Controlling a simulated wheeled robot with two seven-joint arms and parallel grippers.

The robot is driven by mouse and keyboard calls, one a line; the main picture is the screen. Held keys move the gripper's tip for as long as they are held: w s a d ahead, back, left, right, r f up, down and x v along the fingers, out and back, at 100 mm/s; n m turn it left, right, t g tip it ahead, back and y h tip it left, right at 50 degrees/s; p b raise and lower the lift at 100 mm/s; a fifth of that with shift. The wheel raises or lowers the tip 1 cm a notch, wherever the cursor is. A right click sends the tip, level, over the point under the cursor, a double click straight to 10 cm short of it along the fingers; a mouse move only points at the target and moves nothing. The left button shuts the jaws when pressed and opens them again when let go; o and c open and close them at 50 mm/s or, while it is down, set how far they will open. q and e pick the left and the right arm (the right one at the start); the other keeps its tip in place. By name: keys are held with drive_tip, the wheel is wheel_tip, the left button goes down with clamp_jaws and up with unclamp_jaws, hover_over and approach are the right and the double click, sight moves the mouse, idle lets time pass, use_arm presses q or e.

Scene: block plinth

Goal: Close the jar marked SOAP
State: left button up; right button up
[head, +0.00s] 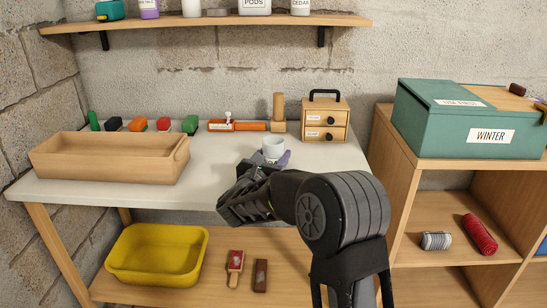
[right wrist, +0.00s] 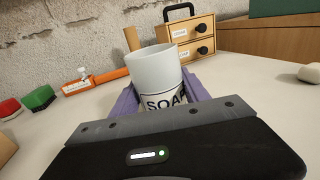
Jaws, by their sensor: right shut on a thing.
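The jar marked SOAP (right wrist: 157,78) is a white cylinder with black letters on a white label. It stands upright on the pale tabletop, and its top looks open with a bare rim. It also shows in the head view (head: 272,147). My right gripper (right wrist: 160,105) is shut on it, with purple fingers on both sides of its lower part; the gripper's dark body hides the jar's base. In the head view the right gripper (head: 282,160) reaches the jar from the front. A pale rounded piece (right wrist: 309,73) lies at the right in the wrist view; I cannot tell whether it is a lid. My left gripper is not in view.
A small wooden drawer box (head: 325,119) stands behind the jar, beside an upright wooden piece (head: 279,108). A long wooden tray (head: 108,165) fills the table's left. A shelf (head: 210,21) hangs above.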

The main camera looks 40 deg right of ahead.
drive_tip(key=shift+r, duration=0.1)
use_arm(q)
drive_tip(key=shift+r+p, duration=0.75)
use_arm(e)
wheel_tip(320, 180, up, 10)
drive_tip(key=o, duration=0.8)
clamp_jaws()
